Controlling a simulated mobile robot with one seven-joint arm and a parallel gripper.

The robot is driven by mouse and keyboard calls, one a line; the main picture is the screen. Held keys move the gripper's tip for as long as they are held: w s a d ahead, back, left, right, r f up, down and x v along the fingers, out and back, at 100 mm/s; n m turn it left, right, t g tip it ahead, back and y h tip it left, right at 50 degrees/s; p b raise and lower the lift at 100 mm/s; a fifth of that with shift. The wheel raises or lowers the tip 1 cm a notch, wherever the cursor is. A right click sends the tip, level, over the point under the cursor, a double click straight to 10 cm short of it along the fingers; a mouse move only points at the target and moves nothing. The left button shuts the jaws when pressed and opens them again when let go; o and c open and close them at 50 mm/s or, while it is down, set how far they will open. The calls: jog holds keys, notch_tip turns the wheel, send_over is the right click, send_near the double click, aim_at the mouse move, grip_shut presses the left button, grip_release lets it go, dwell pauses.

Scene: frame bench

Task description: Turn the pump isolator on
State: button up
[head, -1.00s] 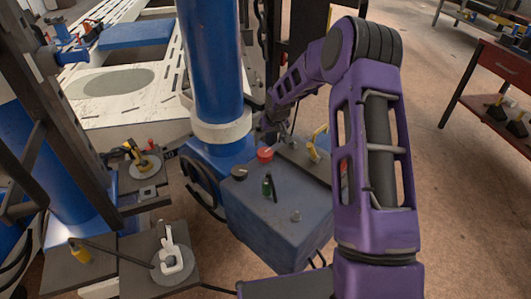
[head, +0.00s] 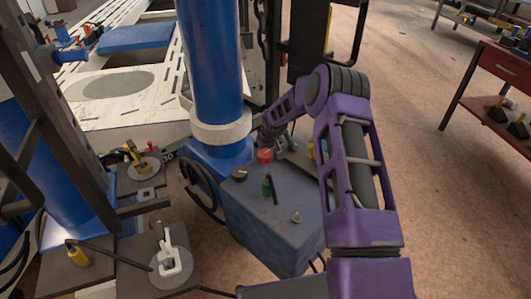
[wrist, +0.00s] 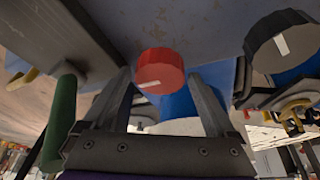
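A red knob (head: 264,155) with a white mark stands on the blue-grey box at the column's foot. It also shows in the wrist view (wrist: 160,68), with its mark toward the lower left. A black knob (head: 239,174) with a white mark is beside it; in the wrist view it (wrist: 283,42) is at the right. No label tells which control is the pump isolator. My gripper (wrist: 161,80) is open, its fingertips on either side of the red knob; I cannot tell whether they touch it. In the head view my gripper (head: 276,143) is just behind the red knob.
A green lever (head: 268,187) and a small silver toggle (head: 296,217) stand on the same box. A green handle (wrist: 60,125) is close left of my gripper in the wrist view. The blue column (head: 210,60) rises behind the box.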

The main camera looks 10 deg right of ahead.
jog(key=c, duration=1.1)
jog(key=m, duration=0.1)
jog(key=m+h, duration=0.1)
jog(key=m, duration=0.2)
jog(key=shift+a+h, duration=0.25)
jog(key=shift+h, duration=0.15)
jog(key=m, duration=0.2)
jog(key=m+h, duration=0.1)
jog(key=m, duration=0.2)
jog(key=shift+w+a+g+h, duration=0.1)
jog(key=shift+g+h, duration=0.2)
jog(key=m+g+h, duration=0.1)
jog(key=m, duration=0.3)
jog(key=shift+w+m, duration=0.1)
jog(key=shift+m, duration=0.2)
jog(key=shift+w+a+m+g+h, duration=0.15)
jog(key=shift+m+g, duration=0.4)
jog(key=shift+m, duration=0.55)
jog(key=shift+s+d+m+g+h, duration=0.15)
jog(key=shift+m+g, duration=0.4)
jog(key=shift+m, duration=0.55)
jog(key=shift+w+a, duration=0.1)
